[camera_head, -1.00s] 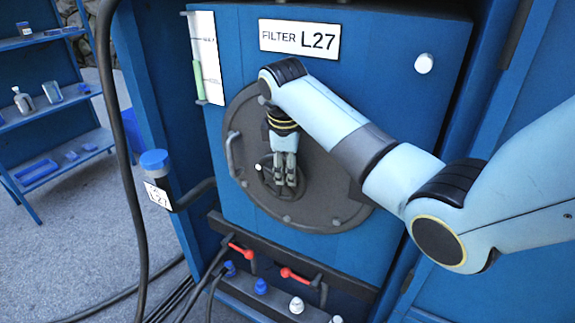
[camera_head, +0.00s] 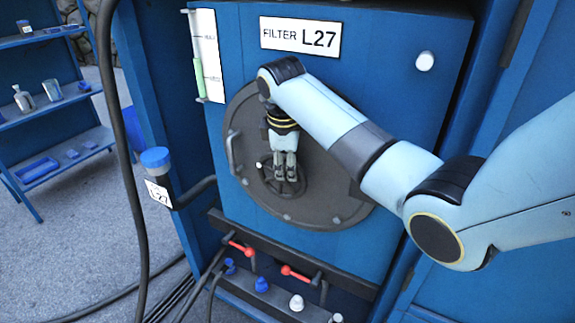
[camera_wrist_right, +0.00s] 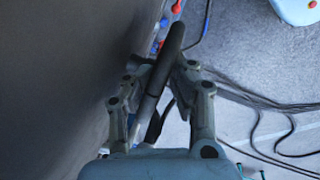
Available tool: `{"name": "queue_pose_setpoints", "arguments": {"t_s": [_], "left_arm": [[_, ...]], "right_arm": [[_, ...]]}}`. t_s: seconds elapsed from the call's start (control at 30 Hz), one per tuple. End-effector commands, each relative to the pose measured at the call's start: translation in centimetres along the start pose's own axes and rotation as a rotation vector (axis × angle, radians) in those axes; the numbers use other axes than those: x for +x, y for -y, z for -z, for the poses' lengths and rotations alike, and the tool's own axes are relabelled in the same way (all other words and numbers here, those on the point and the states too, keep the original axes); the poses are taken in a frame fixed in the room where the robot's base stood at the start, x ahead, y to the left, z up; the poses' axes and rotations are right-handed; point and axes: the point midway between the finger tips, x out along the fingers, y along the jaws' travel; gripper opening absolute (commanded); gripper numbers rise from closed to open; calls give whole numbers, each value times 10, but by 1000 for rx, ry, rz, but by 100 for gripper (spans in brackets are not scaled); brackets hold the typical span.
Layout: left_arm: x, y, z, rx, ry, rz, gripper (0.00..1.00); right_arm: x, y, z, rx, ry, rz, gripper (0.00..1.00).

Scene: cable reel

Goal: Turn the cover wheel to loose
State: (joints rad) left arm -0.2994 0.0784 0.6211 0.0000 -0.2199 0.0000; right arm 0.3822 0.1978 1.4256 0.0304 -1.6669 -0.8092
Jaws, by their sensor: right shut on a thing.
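The cover wheel (camera_head: 268,182) is a small dark handwheel in the middle of the round grey cover (camera_head: 320,200) on the blue filter cabinet. My right gripper (camera_head: 285,178) reaches down in front of the cover and is shut on the wheel. In the right wrist view my right gripper (camera_wrist_right: 165,80) has its fingers on either side of the dark bar of the wheel (camera_wrist_right: 172,45). The fingers and hand hide part of the wheel in the head view. The wheel's markings are too small to read. My left gripper is not in view.
Below the cover are red-handled valves (camera_head: 300,274) and several blue and white caps. A blue-capped pipe (camera_head: 155,160) stands left of the cabinet. A black hose (camera_head: 128,150) hangs at left. Shelves (camera_head: 55,120) stand at far left.

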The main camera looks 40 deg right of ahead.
Motion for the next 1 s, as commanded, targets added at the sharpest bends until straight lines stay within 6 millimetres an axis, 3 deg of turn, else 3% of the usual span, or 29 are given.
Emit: {"name": "queue_pose_setpoints", "arguments": {"t_s": [0.53,1.0], "left_arm": [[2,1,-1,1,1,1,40],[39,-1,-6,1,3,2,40]], "right_arm": [[-6,-13,14,-67,287,97,0],[-2,-16,23,-116,519,185,0]]}}
